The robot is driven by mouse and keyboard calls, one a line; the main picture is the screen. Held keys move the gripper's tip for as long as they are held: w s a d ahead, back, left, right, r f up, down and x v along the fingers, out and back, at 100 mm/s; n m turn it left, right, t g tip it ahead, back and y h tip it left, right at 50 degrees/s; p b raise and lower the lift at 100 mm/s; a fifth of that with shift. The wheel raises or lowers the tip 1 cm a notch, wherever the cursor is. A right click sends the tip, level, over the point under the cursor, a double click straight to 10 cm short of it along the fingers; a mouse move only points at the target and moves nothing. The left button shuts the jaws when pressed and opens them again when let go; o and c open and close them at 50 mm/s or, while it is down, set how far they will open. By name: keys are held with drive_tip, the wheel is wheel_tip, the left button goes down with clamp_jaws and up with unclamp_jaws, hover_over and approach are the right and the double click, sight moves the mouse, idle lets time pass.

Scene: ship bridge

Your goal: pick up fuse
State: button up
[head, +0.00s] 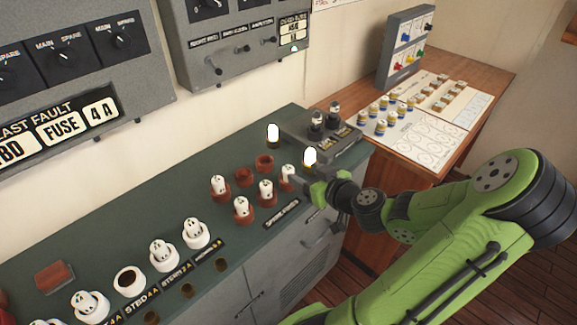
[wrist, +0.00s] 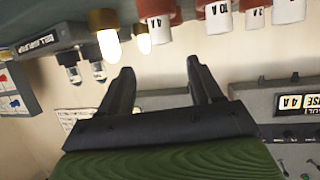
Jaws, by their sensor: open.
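White fuses stand in red holders on the green counter in the head view, such as a left one (head: 219,186), a front one (head: 241,207), a middle one (head: 266,191) and a right one (head: 288,174). My gripper (head: 297,183) is open at the right fuse; contact cannot be told there. In the wrist view, turned upside down, my gripper (wrist: 163,75) has empty space between its fingers. A fuse marked 4 A (wrist: 160,28) hangs just beyond the fingertips, apart from them. Other fuses, one marked 10 A (wrist: 218,15), line up to its right.
Two red holders (head: 265,162) (head: 244,177) are empty. A white socket (head: 130,280) labelled STBD 4 A is empty, beside several filled ones. Lit lamps (head: 273,134) (head: 310,157) and a grey switch box (head: 325,133) stand close by. The fault panel (head: 62,128) shows FUSE 4 A.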

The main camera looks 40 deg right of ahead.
sight(289, 169)
drive_tip(key=shift+w+a+f+p, duration=0.2)
drive_tip(key=shift+w+f+p, duration=0.25)
drive_tip(key=shift+w+p, duration=0.3)
drive_tip(key=shift+w+d+f, duration=0.1)
drive_tip(key=shift+w+f, duration=0.1)
drive_tip(key=shift+w, duration=0.05)
drive_tip(key=p+x, duration=0.2)
drive_tip(key=x, duration=0.4)
drive_tip(key=shift+w+f+p, duration=0.3)
drive_tip(key=shift+f, duration=0.05)
drive_tip(key=shift+s, duration=0.1)
drive_tip(key=c, duration=1)
drive_tip(key=shift+r, duration=0.1)
drive_tip(key=shift+c, duration=0.2)
